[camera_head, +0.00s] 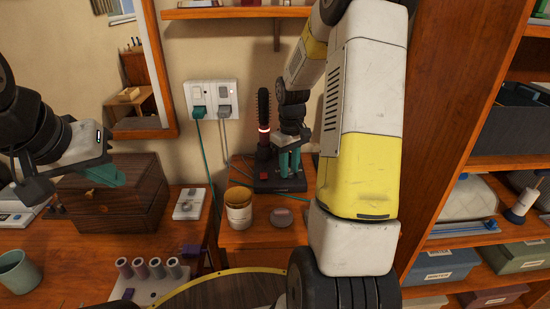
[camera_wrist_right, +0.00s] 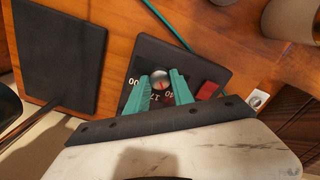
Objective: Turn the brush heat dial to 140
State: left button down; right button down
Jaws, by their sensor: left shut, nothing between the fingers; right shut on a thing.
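The heat brush (camera_head: 264,110), black and bristled with a lit red band, stands upright on its black base (camera_head: 270,184) near the wall. In the right wrist view the base (camera_wrist_right: 187,62) carries a round silver dial (camera_wrist_right: 161,81) with a red mark and white markings, partly covered by my fingers; I cannot read the setting. A red switch (camera_wrist_right: 208,90) sits beside it. My right gripper (camera_head: 289,163) reaches down over the base, its teal fingers shut on the dial. My left gripper (camera_head: 110,175) is shut and empty, in front of the dark wooden box.
A stacked cup (camera_head: 238,212) and a round lidded tin (camera_head: 282,217) stand in front of the base. Wall sockets (camera_head: 211,98) with cords are behind. The wooden box (camera_head: 113,205), thread spools (camera_head: 148,269) and a mug (camera_head: 17,272) are left; shelves are right.

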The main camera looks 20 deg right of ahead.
jog(key=shift+n, duration=0.4)
jog(key=c, duration=1.1)
grip_release()
jog(key=shift+r, duration=0.1)
notch_tip(320, 180, up, 7)
jog(key=shift+r, duration=0.3)
